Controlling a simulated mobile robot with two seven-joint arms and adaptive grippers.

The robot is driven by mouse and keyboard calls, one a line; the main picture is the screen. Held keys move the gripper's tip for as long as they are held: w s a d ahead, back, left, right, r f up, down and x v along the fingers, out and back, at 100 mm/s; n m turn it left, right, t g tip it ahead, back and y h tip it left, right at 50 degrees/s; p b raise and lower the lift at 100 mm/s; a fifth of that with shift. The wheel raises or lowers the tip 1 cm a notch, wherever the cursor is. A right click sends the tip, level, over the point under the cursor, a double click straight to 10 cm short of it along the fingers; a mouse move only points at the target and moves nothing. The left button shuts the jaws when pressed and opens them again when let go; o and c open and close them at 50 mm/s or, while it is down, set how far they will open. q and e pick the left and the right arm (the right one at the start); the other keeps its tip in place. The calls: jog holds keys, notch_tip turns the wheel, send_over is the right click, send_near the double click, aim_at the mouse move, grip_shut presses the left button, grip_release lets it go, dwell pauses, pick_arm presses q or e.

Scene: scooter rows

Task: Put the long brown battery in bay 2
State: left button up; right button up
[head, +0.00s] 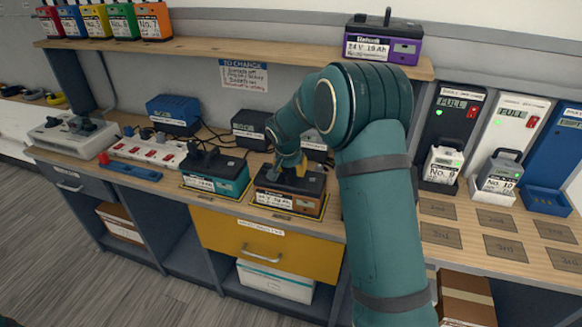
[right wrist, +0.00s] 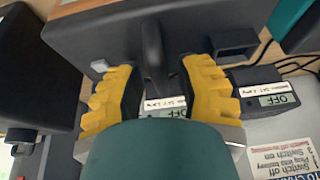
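The long brown battery (head: 288,203), with a black top and a brown front with a white label, stands on a yellow-edged pad on the bench. My right gripper (head: 290,166) is over its top, partly hidden by my arm. In the right wrist view, the open yellow fingers (right wrist: 157,75) stand on either side of the black handle (right wrist: 153,50), with gaps showing between fingers and handle. The battery's black top (right wrist: 95,30) fills the area around it. No marking that I can read as bay 2 shows. My left gripper is out of view.
A teal battery (head: 215,177) stands close to the left. Chargers, including a blue one (head: 173,114) and a black one (head: 250,127), stand behind with cables. A purple battery (head: 383,42) is on the shelf above. Wall units (head: 452,115) and empty marked pads (head: 490,240) are right.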

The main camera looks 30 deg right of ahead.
jog(key=shift+r, duration=0.1)
jog(key=p+v, duration=0.2)
jog(key=v, duration=1)
jog(key=s+a+f+n+g+y, duration=0.1)
jog(key=s+a+f+n+y, duration=0.15)
jog(key=a+f, duration=0.55)
jog(key=s+a+f+n+y, duration=0.25)
jog(key=s+a+f, duration=0.2)
jog(key=f, duration=0.75)
jog(key=s+a+f+n+y, duration=0.1)
jog(key=s+a+f, duration=0.4)
jog(key=s, duration=0.3)
jog(key=s+a+f+n+y, duration=0.1)
jog(key=s+a+f+n, duration=0.1)
jog(key=s+a+f, duration=0.3)
jog(key=s+a, duration=0.2)
jog(key=s, duration=0.1)
jog(key=shift+s+f+g, duration=0.25)
jog(key=shift+s+g, duration=0.05)
jog(key=shift+s, duration=0.05)
